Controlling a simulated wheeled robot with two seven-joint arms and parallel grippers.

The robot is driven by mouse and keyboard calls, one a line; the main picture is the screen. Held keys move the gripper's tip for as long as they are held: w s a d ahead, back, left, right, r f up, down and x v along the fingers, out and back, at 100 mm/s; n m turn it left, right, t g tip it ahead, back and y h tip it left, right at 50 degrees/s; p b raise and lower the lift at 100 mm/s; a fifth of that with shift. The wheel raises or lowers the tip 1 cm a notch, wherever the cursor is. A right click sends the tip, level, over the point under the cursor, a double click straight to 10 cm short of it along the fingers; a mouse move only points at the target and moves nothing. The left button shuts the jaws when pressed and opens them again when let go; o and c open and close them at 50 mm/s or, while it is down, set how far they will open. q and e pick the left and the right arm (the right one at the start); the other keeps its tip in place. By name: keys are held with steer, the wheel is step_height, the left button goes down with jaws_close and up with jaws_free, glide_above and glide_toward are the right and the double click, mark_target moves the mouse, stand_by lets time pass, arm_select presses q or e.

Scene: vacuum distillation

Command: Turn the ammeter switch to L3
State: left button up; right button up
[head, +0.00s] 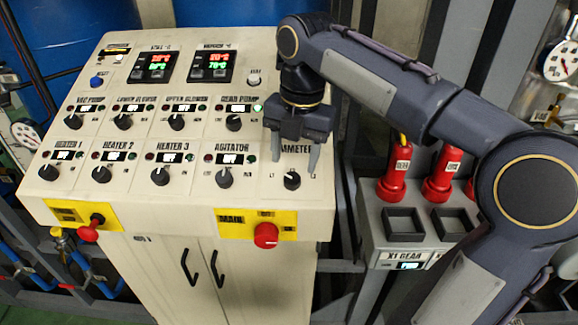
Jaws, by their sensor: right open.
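The ammeter switch (292,180) is a black rotary knob at the right end of the lower knob row on the cream control panel (130,205). The label above it is partly covered by my gripper and reads "MMETER". Small position marks sit around the knob, too small to read surely. My right gripper (293,165) points down just above the knob. Its two fingers are apart, one on each side of the label, with nothing seen between them. I cannot tell whether the fingertips touch the panel. My left gripper is not in view.
Other knobs stand close by, such as the agitator knob (224,177) and gear pump knob (234,121). A red main knob (266,235) juts from the panel's front. Right of the panel, a grey box (385,225) carries red plugs (397,175).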

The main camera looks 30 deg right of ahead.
mark_target(293, 177)
steer(key=f, duration=0.4)
steer(key=shift+w, duration=0.2)
steer(key=shift+f, duration=0.3)
steer(key=shift+c, duration=0.4)
steer(key=c, duration=0.9)
